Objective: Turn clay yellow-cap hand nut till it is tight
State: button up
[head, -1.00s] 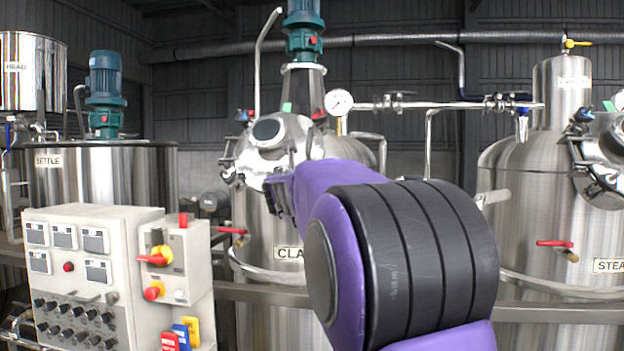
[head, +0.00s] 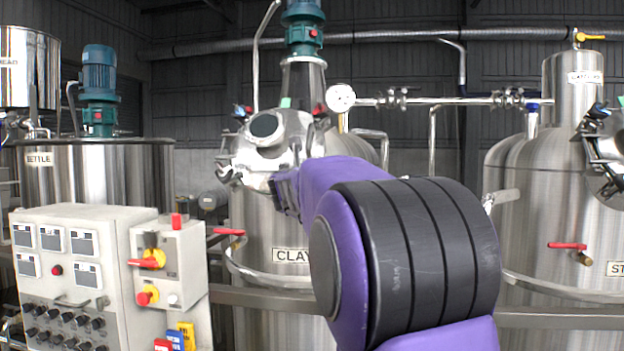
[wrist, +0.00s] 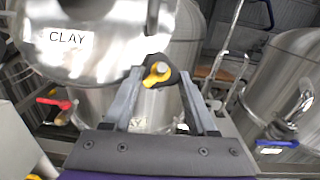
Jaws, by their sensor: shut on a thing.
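The clay tank (head: 275,285) stands in the middle of the head view, with a round hatch (head: 265,127) on its upper front. In the wrist view, the hatch cover with its CLAY label (wrist: 90,62) fills the upper left. The yellow-cap hand nut (wrist: 156,76) sits at the lower edge of that cover. My gripper (wrist: 156,84) is shut on it, one finger on each side. In the head view my purple arm hides the gripper and the nut. How tight the nut is cannot be seen.
A control panel (head: 80,255) stands at the lower left. The settle tank (head: 130,175) is behind it. Another steel tank (head: 525,240) stands at the right, with a red-handled valve (head: 567,246). A pressure gauge (head: 341,97) and pipes run above and behind my arm.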

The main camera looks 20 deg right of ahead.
jog(key=c, duration=0.7)
jog(key=shift+w+m, duration=0.1)
jog(key=shift+m, duration=0.3)
jog(key=shift+w+a+r+m+g+h+p, duration=0.2)
jog(key=shift+m+g+h+p, duration=0.3)
jog(key=shift+m+g+p, duration=1.9)
jog(key=shift+w+a+r+m+g+h+p, duration=0.2)
jog(key=shift+m+g+h, duration=0.55)
jog(key=shift+m, duration=3.45)
jog(key=shift+w+a+r+m+g+h+p, duration=0.25)
jog(key=shift+m+g+p, duration=1.35)
jog(key=shift+m, duration=1.7)
jog(key=shift+d+g+b, duration=0.15)
jog(key=shift+g+b, duration=0.25)
jog(key=shift+g, duration=0.05)
